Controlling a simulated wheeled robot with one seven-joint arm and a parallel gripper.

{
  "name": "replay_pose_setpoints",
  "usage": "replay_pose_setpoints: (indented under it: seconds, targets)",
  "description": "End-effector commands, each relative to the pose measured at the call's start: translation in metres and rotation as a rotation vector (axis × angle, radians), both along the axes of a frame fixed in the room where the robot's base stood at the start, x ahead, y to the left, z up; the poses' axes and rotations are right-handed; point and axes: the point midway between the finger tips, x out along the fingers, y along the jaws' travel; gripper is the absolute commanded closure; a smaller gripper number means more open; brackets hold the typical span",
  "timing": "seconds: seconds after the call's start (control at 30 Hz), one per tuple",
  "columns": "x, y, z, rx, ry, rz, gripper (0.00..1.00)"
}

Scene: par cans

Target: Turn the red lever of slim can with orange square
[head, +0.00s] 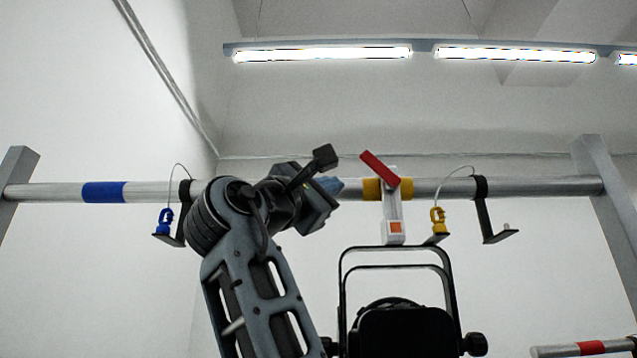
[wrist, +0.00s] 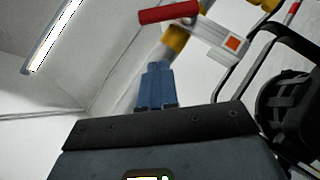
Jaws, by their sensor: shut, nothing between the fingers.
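The red lever (head: 379,168) tilts up to the left above the pale clamp (head: 392,205) on the horizontal bar. The clamp carries an orange square (head: 395,227), with yellow (head: 372,188) on the bar beside it. A black can (head: 405,332) with a looped yoke (head: 395,249) hangs below. My gripper (head: 336,186) is just left of the clamp, at bar height, apart from the lever. In the wrist view its blue fingers (wrist: 157,86) are together and empty. The red lever (wrist: 168,12) lies beyond them at the top, and the orange square (wrist: 232,43) is to the right.
The bar (head: 540,187) runs between grey posts (head: 597,180), with a blue band (head: 104,192) at left. Black brackets (head: 490,220) hang from it. A yellow clip (head: 438,218) on a cable is right of the clamp; a blue clip (head: 165,220) is left. A lower red-banded bar (head: 590,348) is at bottom right.

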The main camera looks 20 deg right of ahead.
Motion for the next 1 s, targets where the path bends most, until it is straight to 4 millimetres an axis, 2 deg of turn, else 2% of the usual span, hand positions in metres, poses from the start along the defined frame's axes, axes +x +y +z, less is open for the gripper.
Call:
replay_pose_setpoints:
  seconds: [0.03, 0.2, 0.43, 1.0]
  targets:
    - [0.005, -0.008, 0.009, 0.000, 0.001, -0.003, 1.00]
    - [0.022, -0.032, 0.024, 0.002, 0.002, -0.002, 1.00]
    - [0.014, -0.052, 0.043, 0.002, 0.000, 0.002, 1.00]
    - [0.011, -0.058, 0.047, 0.004, -0.001, 0.003, 1.00]
